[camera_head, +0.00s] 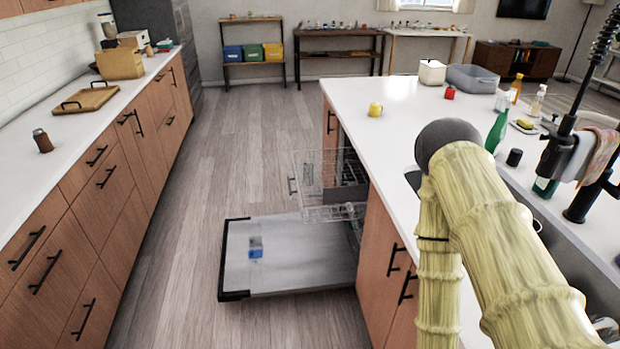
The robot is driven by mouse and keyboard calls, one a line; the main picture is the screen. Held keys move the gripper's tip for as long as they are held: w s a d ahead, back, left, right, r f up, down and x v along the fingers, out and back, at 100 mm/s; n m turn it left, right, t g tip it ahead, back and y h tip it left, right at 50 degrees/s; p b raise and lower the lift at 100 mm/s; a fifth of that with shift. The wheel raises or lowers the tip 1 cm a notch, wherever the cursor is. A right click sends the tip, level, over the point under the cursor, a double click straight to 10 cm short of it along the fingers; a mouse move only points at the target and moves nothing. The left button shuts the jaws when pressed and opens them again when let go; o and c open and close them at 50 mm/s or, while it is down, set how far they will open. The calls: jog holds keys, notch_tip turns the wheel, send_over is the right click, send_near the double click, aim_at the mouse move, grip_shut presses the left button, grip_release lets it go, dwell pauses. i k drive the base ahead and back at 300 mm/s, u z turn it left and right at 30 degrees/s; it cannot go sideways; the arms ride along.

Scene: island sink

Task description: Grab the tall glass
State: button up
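I cannot clearly make out a tall glass. A pale, clear rounded shape (605,328) shows in the sink at the bottom right edge; it is cut off and too small to identify. My arm, in a yellow-green sleeve with a dark grey rounded joint, reaches up over the island counter (385,95) from the bottom right. My gripper does not show, and the arm hides part of the counter and sink behind it.
The aisle floor (235,165) at left is clear.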

aim_at(308, 165)
jog(key=u, duration=0.8)
jog(key=i, duration=1.2)
